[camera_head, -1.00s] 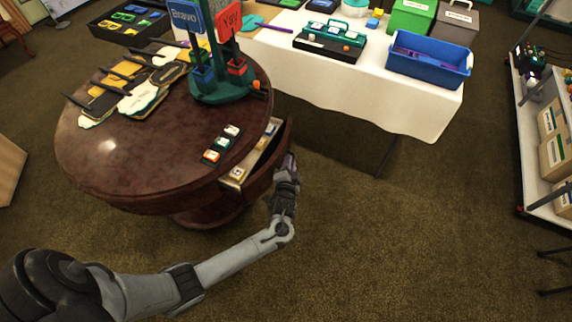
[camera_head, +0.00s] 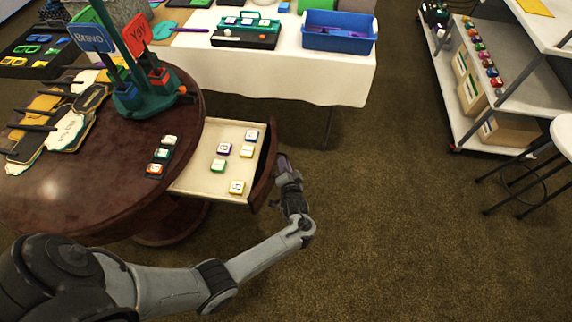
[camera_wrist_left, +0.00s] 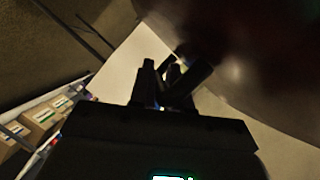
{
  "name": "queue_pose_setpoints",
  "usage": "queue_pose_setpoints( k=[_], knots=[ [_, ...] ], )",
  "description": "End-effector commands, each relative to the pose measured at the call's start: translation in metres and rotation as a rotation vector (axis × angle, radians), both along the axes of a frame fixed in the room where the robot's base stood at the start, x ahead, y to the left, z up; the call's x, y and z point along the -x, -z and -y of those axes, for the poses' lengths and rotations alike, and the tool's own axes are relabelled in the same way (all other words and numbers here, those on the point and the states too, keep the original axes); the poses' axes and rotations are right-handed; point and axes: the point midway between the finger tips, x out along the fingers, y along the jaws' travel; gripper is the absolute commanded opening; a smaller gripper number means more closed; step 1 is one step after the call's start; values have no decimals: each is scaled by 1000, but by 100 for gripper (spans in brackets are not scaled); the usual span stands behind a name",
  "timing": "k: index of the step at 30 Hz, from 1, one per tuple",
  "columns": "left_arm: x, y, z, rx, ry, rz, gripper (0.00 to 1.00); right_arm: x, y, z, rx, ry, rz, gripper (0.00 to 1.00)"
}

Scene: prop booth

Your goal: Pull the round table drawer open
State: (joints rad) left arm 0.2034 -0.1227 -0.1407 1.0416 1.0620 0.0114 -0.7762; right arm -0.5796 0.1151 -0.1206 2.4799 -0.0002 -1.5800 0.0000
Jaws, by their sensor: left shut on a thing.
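The round table (camera_head: 60,190) is dark, polished wood and stands at the left in the head view. Its drawer (camera_head: 203,181) is pulled well out to the right, showing a pale interior with several small coloured blocks. My left gripper (camera_head: 281,170) is at the outer face of the curved drawer front (camera_head: 265,165). It is shut on the drawer's handle, which is mostly hidden behind the fingers. In the left wrist view the dark fingers (camera_wrist_left: 172,85) are close together near the blurred dark drawer front. My right gripper is not in view.
On the tabletop are a row of small blocks (camera_head: 161,155), a green stand with signs (camera_head: 145,95) and several flat cutouts (camera_head: 65,130). A white-clothed table (camera_head: 290,75) stands behind; a shelf (camera_head: 500,100) and stool (camera_head: 562,135) are at right. Carpet right of the drawer is clear.

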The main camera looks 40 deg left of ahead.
Motion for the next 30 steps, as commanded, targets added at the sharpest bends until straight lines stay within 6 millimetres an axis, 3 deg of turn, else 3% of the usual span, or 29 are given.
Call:
queue_pose_setpoints(
  k=[11, 12, 13, 30],
  knots=[
    [0, 0, 0, 1, -4, -1, 0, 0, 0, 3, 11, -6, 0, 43],
    [0, 0, 0, 1, -4, -1, 20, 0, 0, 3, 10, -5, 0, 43],
    [0, 1, 0, 1, -4, -1, 23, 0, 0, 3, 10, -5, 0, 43],
    [4, -5, 5, 3, -4, -2, 23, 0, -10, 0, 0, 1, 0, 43]
  ],
)
